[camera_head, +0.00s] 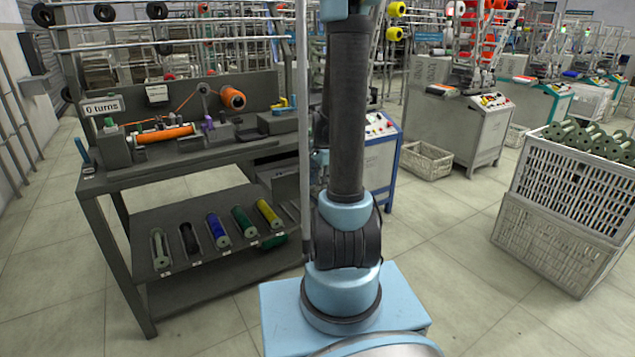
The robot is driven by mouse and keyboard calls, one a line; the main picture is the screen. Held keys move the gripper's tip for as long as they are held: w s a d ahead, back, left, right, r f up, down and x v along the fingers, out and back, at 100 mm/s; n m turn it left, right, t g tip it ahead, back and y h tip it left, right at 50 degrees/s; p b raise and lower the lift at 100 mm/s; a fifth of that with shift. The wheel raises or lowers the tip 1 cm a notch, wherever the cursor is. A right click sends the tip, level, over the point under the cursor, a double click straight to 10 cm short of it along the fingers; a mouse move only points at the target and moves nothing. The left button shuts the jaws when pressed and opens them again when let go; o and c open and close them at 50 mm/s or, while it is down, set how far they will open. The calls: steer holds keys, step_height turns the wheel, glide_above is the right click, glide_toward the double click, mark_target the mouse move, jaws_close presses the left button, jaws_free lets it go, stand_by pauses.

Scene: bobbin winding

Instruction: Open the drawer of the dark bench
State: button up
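The dark bench (190,170) stands at the left, with a work top and a sloped lower shelf. Under the right end of its top is a dark drawer unit (277,160), partly in shadow and close to my upright arm. I cannot tell clearly from here whether the drawer is shut. My arm rises in the middle of the view and leaves the frame at the top. No gripper fingers can be made out.
A winder with an orange bobbin (165,134) sits on the bench top. Several coloured bobbins lie on the lower shelf (160,212). A white crate (570,190) stands at the right. A blue-edged machine (382,155) stands behind my arm. Floor right of my base is clear.

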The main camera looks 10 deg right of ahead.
stand_by(0.3)
step_height(320, 180, up, 12)
steer(key=s, duration=0.2)
steer(key=shift+d+f, duration=0.15)
steer(key=shift+d, duration=0.2)
steer(key=shift+s, duration=0.1)
stand_by(0.4)
steer(key=s+a+f+n, duration=0.2)
steer(key=s+n, duration=0.2)
steer(key=s, duration=0.4)
steer(key=s+a+f+n, duration=0.2)
steer(key=s+n, duration=0.3)
steer(key=s, duration=0.3)
steer(key=s+a+f+n, duration=0.1)
steer(key=s+f+n, duration=0.1)
steer(key=s+n, duration=0.3)
steer(key=s, duration=0.4)
steer(key=shift+a+f+h, duration=0.25)
steer(key=shift+a+h, duration=0.05)
steer(key=shift+a, duration=0.1)
steer(key=shift+w+f, duration=0.2)
steer(key=shift+w, duration=0.25)
